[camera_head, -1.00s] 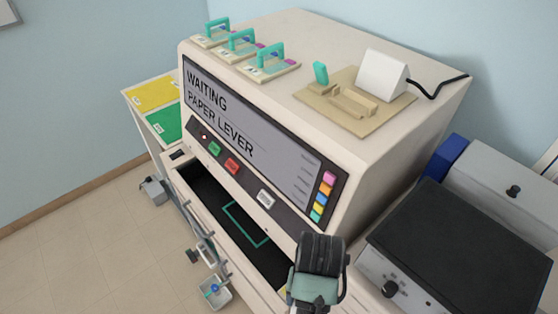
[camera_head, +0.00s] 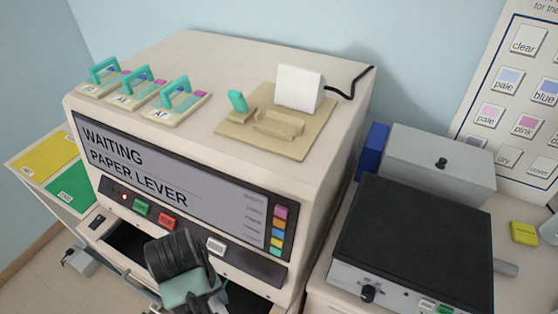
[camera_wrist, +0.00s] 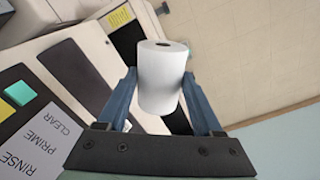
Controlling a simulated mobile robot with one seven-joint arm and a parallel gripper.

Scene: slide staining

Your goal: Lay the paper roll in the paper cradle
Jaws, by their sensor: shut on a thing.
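The white paper roll (camera_wrist: 161,85) is held between the two blue-grey fingers of my gripper (camera_wrist: 159,77) in the wrist view, with its round end and core hole facing up in the picture. In the head view my wrist covers the fingers and the roll. The tan paper cradle (camera_head: 278,124) sits on a flat tan base plate (camera_head: 262,143) on top of the machine and looks empty. A teal lever (camera_head: 238,101) stands at its left, and a white wedge-shaped block (camera_head: 300,87) behind it. My gripper is in front of the machine, below its top.
The machine's screen (camera_head: 170,165) reads "WAITING PAPER LEVER". Several slide holders with teal handles (camera_head: 178,92) stand at the top left. A dark-topped unit (camera_head: 415,235) and a grey box (camera_head: 440,160) stand at the right. A dark open bay (camera_head: 125,238) lies below the front panel.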

